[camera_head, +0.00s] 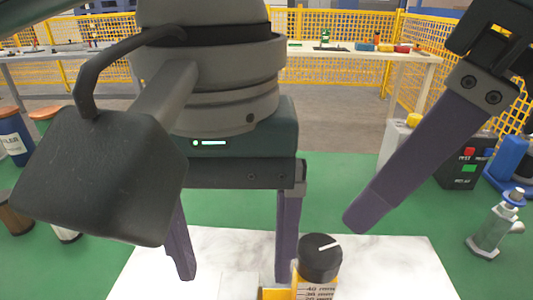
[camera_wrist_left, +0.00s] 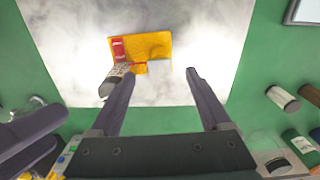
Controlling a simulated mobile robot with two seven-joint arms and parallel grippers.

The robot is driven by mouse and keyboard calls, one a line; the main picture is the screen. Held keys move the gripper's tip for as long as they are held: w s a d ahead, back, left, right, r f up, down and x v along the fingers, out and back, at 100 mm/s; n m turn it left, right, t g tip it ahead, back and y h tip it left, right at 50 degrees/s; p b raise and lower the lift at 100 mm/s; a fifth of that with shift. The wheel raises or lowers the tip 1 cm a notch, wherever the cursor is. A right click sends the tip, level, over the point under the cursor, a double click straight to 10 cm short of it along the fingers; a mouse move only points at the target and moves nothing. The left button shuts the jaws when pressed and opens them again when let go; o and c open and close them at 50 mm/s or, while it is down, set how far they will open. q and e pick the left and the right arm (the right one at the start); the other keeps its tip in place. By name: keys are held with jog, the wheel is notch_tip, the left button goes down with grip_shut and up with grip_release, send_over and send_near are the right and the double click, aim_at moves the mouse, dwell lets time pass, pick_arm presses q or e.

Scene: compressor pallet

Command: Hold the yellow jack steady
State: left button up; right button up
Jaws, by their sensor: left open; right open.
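The yellow jack (camera_head: 272,294) is cut off by the bottom edge of the head view. It has a black knob (camera_head: 320,257) and a millimetre scale, and it lies on a white marbled plate (camera_head: 400,262). The left wrist view shows its yellow body (camera_wrist_left: 155,45) with a red label. My left gripper (camera_head: 235,277) is open, pointing down at the plate, with its fingers on the near side of the jack in the wrist view (camera_wrist_left: 160,75). One finger overlaps the knob there; contact cannot be told.
A green mat surrounds the plate. Several jars, one blue (camera_head: 14,138), stand at the left. Yellow mesh fencing (camera_head: 340,75) is behind.

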aim_at(239, 296)
pick_arm(q)
notch_tip(239, 296, down, 9)
dwell(0.3)
jog(key=shift+c, duration=0.2)
grip_shut()
dwell(0.4)
dwell(0.8)
